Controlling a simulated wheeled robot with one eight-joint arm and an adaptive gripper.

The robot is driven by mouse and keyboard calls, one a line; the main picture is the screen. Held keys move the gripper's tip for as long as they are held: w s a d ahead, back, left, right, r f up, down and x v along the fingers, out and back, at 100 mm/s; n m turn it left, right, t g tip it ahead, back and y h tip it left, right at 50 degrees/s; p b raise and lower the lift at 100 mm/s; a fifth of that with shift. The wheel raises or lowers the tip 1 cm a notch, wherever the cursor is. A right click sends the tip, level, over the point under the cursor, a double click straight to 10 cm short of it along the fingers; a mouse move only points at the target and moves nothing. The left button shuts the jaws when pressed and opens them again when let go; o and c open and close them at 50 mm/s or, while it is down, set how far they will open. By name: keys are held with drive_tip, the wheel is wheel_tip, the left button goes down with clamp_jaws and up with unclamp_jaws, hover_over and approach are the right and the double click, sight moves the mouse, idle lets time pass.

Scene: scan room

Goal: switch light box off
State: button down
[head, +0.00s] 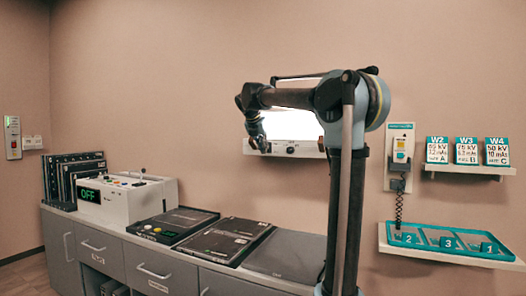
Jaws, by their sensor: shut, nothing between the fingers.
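The light box (290,124) hangs on the back wall, and its panel glows white. My arm covers part of its top and right side. A pale strip (308,151) runs along its lower edge, with a small dark round control (290,150) on it. My gripper (264,148) is shut and empty, pointing down in front of the light box's lower left part. It appears just left of the dark control; I cannot tell whether it touches the box.
A grey cabinet (188,268) below carries a console (125,197) reading OFF and flat dark cassettes (225,241). At right are a wall handset (401,145), a card shelf (468,170) and a teal tray (446,252). The wall left of the light box is clear.

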drive_tip(key=s+f+v, duration=0.1)
drive_tip(key=v, duration=1.1)
drive_tip(key=shift+s+a+r, duration=0.3)
drive_tip(key=shift+a, duration=0.15)
